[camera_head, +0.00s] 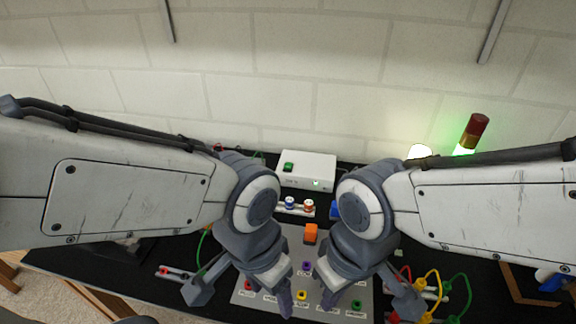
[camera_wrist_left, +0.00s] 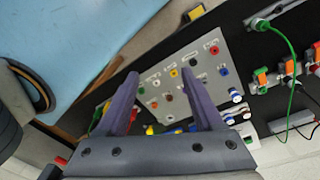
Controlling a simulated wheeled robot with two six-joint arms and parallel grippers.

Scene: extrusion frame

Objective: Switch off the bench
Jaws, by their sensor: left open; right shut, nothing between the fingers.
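A white box (camera_head: 306,171) with a green switch (camera_head: 288,167) stands at the back of the black bench (camera_head: 90,262), by the wall. A small green light glows on its front. I cannot tell the switch's position. A stack light (camera_head: 474,133) at the back right is lit green under a dark red top. My left gripper (camera_head: 284,300) is over the grey panel, in front of the box; its fingers are wide apart and empty in the left wrist view (camera_wrist_left: 162,95). My right gripper (camera_head: 329,299) is shut and empty over the panel, right of the left one.
The grey panel (camera_head: 243,292) carries coloured sockets and an orange block (camera_head: 310,233); it also shows in the left wrist view (camera_wrist_left: 218,85). Red, yellow and green cables (camera_head: 433,285) rise at the right.

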